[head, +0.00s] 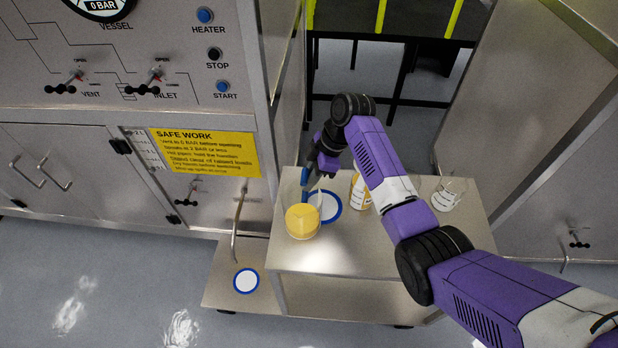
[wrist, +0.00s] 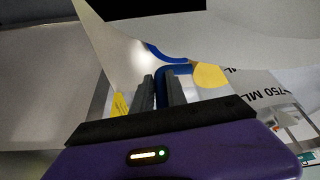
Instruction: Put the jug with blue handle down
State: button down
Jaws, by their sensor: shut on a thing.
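The jug (head: 302,221) with yellow contents and a blue handle (head: 305,177) is at the left end of the steel table, in the head view. It overlaps the left side of a blue-ringed white disc (head: 327,206). I cannot tell whether its base touches the table. My gripper (head: 316,172) is at the handle, behind the jug. In the wrist view my fingers (wrist: 160,92) are shut on the blue handle (wrist: 178,70). The jug's side shows a "750 ML" mark (wrist: 270,90) there. The jug's base is hidden in that view.
On the steel table (head: 350,250), a second container with yellow contents (head: 360,193) stands beside my arm and a clear beaker (head: 448,195) stands to the right. A lower platform holds another blue-ringed disc (head: 246,281). The vessel cabinet (head: 130,60) is left. The table's front is clear.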

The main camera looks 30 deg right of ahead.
jog(key=c, duration=1.3)
grip_release()
jog(key=shift+c, duration=0.2)
jog(key=shift+r, duration=0.25)
jog(key=v, duration=1.1)
jog(key=shift+r+b, duration=0.4)
jog(key=shift+d, duration=0.15)
